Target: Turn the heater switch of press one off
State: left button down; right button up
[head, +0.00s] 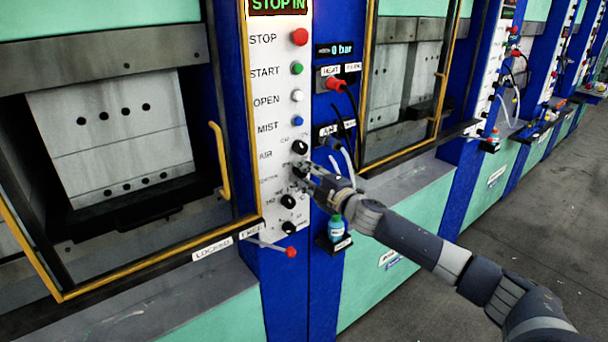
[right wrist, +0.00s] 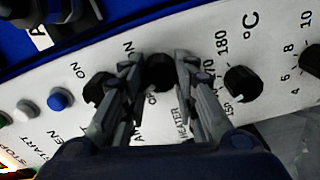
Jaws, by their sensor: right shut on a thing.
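The white control panel (head: 277,112) of the nearest press carries a column of buttons and black knobs. My right gripper (head: 303,172) reaches in from the right and is at the panel, below the upper black knob (head: 300,147). In the right wrist view my right gripper (right wrist: 160,82) is shut around a black knob, the heater switch (right wrist: 159,72), with one finger on each side. The HEATER label is partly covered by a finger. The fingers hide much of the switch, so I cannot tell its setting. My left gripper is not in view.
The 180 °C dial (right wrist: 242,84) sits beside the right finger in the wrist view. A red-tipped lever (head: 291,252) sticks out below the panel. A small bottle (head: 336,227) stands on a ledge under my wrist. The yellow-framed guard (head: 160,277) is at left.

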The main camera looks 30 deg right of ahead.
jog(key=o, duration=1)
jog(key=shift+o, duration=0.2)
jog(key=shift+s, duration=0.1)
jog(key=shift+s+f, duration=0.15)
jog(key=shift+s, duration=0.45)
jog(key=s, duration=1)
jog(key=shift+s+d, duration=0.25)
jog(key=shift+d, duration=0.2)
